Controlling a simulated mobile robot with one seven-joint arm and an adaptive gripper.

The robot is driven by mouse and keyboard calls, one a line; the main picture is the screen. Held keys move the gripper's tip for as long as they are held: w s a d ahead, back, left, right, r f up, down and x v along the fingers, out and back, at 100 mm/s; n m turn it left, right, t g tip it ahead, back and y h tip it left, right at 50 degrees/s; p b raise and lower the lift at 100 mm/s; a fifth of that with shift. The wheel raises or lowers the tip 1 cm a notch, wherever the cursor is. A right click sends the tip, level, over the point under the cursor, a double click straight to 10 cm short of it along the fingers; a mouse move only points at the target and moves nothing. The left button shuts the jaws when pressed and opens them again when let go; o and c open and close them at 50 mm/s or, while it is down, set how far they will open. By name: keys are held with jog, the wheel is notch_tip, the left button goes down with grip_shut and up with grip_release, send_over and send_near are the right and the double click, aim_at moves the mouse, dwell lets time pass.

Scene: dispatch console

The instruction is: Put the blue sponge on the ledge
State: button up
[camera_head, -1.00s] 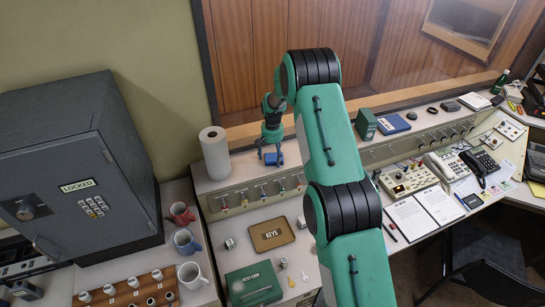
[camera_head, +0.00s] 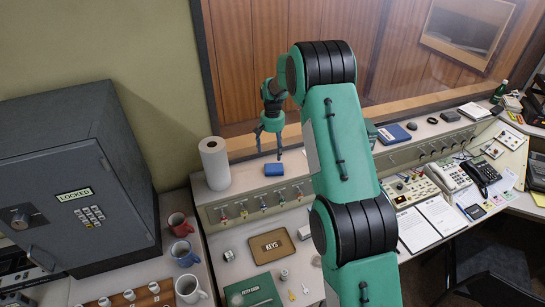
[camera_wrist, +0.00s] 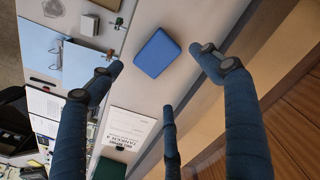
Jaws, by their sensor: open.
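The blue sponge (camera_head: 273,169) lies flat on the pale ledge (camera_head: 243,180), right of the paper roll and below the wood-framed window. It shows whole in the wrist view (camera_wrist: 156,53), with bare ledge around it. My gripper (camera_head: 269,150) is above the sponge, pointing down, open and empty. In the wrist view my gripper's blue fingers (camera_wrist: 155,60) are spread on either side of the sponge, with a gap between them and it.
A paper roll (camera_head: 214,163) stands left of the sponge. A green box (camera_head: 371,132), partly hidden by my arm, and a blue book (camera_head: 394,133) are to the right. Key hooks (camera_head: 263,202) line the ledge's front. Mugs (camera_head: 186,253) and a grey safe (camera_head: 70,190) are at left.

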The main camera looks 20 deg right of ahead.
jog(key=shift+r, duration=0.55)
jog(key=s+a+r+n+t, duration=0.1)
jog(key=s+a+r, duration=0.3)
jog(key=s+r, duration=0.8)
jog(key=s+a+r+n+t, duration=0.15)
jog(key=s+a+r, duration=0.25)
jog(key=s+r, duration=0.85)
jog(key=s+a+r+t, duration=0.2)
jog(key=s+a+r, duration=0.2)
jog(key=s+r, duration=0.8)
jog(key=s+a+f+n, duration=0.1)
jog(key=s+f, duration=0.1)
jog(key=s, duration=0.7)
jog(key=s+f+n+t, duration=0.1)
jog(key=s+f, duration=0.1)
jog(key=s, duration=0.7)
jog(key=shift+a+f, duration=0.35)
jog(key=shift+f, duration=0.05)
